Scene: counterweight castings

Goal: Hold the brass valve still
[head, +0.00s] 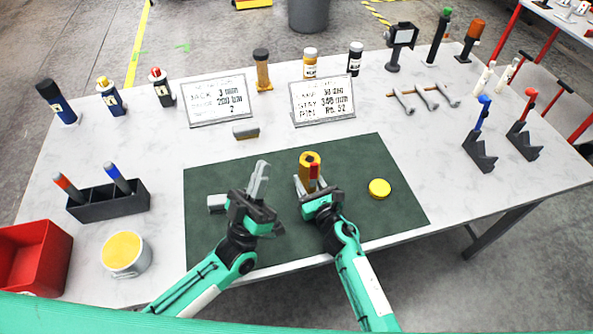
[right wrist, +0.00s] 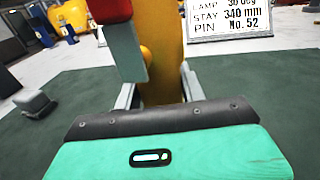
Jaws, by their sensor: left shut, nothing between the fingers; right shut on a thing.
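The brass valve (head: 306,160) stands on the dark green mat (head: 350,215) near its middle. A red and grey piece (head: 314,171) shows against its near side; I cannot tell how it joins the valve. My right gripper (head: 309,186) is shut on the valve, with its fingers low on either side. In the right wrist view the valve's yellow body (right wrist: 165,50) rises between the fingers, its top out of frame, and the red and grey piece (right wrist: 125,50) covers part of it. My left gripper (head: 259,180) is shut and empty, to the left of the valve and apart from it.
A grey block (head: 216,202) lies left of my left gripper and a yellow disc (head: 380,188) lies to the right on the mat. Two sign plates (head: 220,100) (head: 323,100) stand behind. A dark pen holder (head: 110,202), yellow-topped pot (head: 126,257) and red bin (head: 40,258) are at left.

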